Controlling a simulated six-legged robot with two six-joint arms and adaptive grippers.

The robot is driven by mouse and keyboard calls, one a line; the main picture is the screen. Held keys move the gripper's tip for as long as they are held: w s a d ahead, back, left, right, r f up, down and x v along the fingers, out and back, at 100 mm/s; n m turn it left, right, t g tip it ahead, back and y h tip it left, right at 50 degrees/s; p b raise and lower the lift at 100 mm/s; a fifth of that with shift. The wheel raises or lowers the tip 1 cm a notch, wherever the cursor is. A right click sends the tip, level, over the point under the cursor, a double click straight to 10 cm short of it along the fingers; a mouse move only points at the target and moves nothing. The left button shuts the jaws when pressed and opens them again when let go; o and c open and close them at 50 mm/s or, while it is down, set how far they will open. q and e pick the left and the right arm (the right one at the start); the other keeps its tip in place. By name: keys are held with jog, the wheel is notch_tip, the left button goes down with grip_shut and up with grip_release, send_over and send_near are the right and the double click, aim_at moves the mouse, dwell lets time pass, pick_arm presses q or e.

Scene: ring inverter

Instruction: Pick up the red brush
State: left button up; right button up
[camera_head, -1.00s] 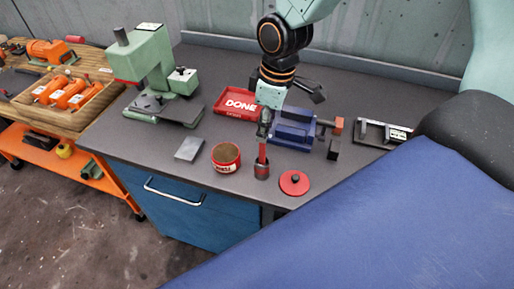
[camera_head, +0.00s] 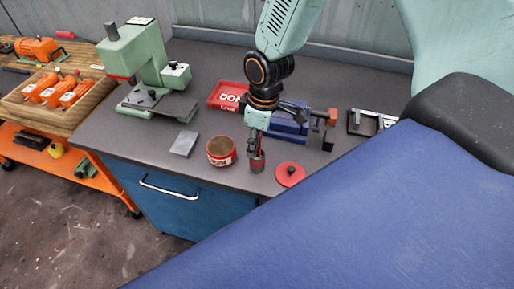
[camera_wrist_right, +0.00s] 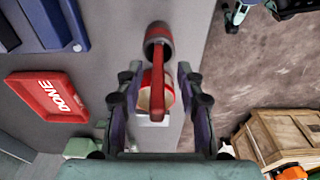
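The red brush (camera_wrist_right: 157,92) stands in a small dark holder (camera_head: 257,164) near the front edge of the bench. In the right wrist view its handle points toward the camera, with the holder (camera_wrist_right: 158,40) at the far end. My right gripper (camera_head: 255,145) is over the holder and hides most of the brush in the head view. In the right wrist view the two fingers of this gripper (camera_wrist_right: 159,72) are apart, one on each side of the handle, with visible gaps. My left gripper is not in view.
An open red tin (camera_head: 221,152) is left of the holder, and a round red lid (camera_head: 290,174) is to its right. A blue vise (camera_head: 288,128) and a red DONE tray (camera_head: 226,95) are behind. A green press (camera_head: 150,65) stands at the left.

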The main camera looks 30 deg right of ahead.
jog(key=shift+w, duration=0.1)
jog(key=shift+d+f, duration=0.1)
jog(key=shift+d, duration=0.05)
jog(key=shift+c, duration=0.8)
jog(key=c, duration=0.6)
grip_shut()
notch_tip(320, 180, up, 10)
jog(key=shift+f+p, duration=0.1)
jog(key=shift+p, duration=0.2)
